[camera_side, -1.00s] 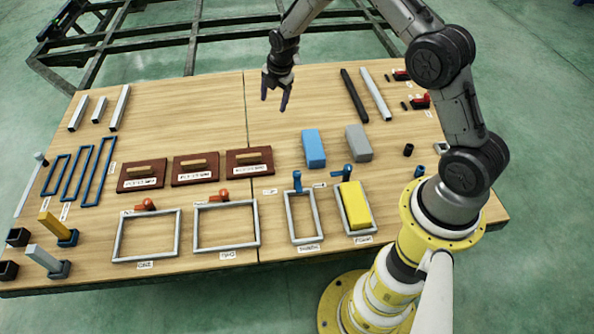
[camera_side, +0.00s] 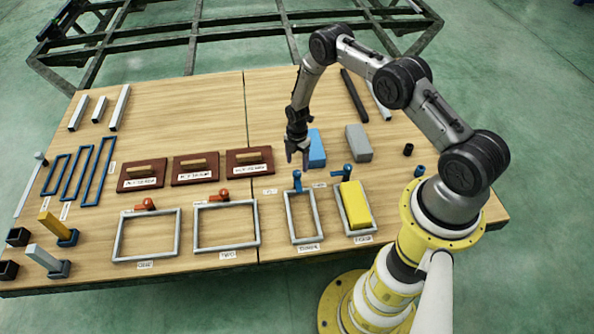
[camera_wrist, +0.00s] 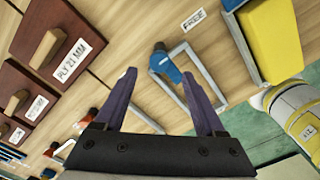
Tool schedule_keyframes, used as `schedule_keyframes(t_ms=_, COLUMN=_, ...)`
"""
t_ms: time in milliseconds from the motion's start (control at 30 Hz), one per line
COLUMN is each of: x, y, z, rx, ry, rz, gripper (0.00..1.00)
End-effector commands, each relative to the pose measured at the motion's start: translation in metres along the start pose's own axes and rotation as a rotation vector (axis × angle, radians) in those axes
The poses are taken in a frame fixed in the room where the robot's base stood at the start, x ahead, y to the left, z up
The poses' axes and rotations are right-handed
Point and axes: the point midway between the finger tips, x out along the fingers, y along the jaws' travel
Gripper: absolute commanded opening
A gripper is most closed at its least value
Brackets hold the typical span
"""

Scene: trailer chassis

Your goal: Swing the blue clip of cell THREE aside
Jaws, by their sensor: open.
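The blue clip (camera_side: 297,183) of cell THREE is at the far end of an empty grey frame (camera_side: 318,216), its arm pointing towards the frame. In the wrist view the blue clip (camera_wrist: 167,66) shows beyond and between the spread fingers, at a corner of the frame (camera_wrist: 209,78). My gripper (camera_side: 298,161) is open and empty, just behind and above the clip in the side view. In the wrist view my gripper (camera_wrist: 158,75) shows both purple fingers apart. I see no contact with the clip, though the exact height gap is hard to tell.
Cell FOUR, right of it, holds a yellow block (camera_side: 355,205); its blue clip (camera_side: 346,172) points left. A light blue block (camera_side: 317,150) stands close right of my gripper, a grey block (camera_side: 358,143) farther right. Brown handled boards (camera_side: 249,169) lie left.

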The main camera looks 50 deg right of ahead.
Motion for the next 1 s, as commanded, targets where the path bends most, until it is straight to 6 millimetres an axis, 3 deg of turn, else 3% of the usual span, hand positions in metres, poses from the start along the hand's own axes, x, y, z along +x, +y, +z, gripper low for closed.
schedule_keyframes(t_ms=100, x=0.021, y=0.0, z=0.0, rx=0.0, ry=0.0, rz=-0.001, gripper=0.72)
schedule_keyframes(t_ms=300, x=0.044, y=0.0, z=0.0, rx=0.0, ry=0.0, rz=0.0, gripper=0.72)
schedule_keyframes(t_ms=733, x=0.051, y=0.001, z=0.0, rx=0.0, ry=0.0, rz=0.001, gripper=0.72)
schedule_keyframes(t_ms=767, x=0.051, y=0.001, z=0.0, rx=0.0, ry=0.0, rz=0.001, gripper=0.7)
schedule_keyframes(t_ms=1000, x=0.051, y=0.0, z=0.0, rx=0.0, ry=0.0, rz=0.001, gripper=0.27)
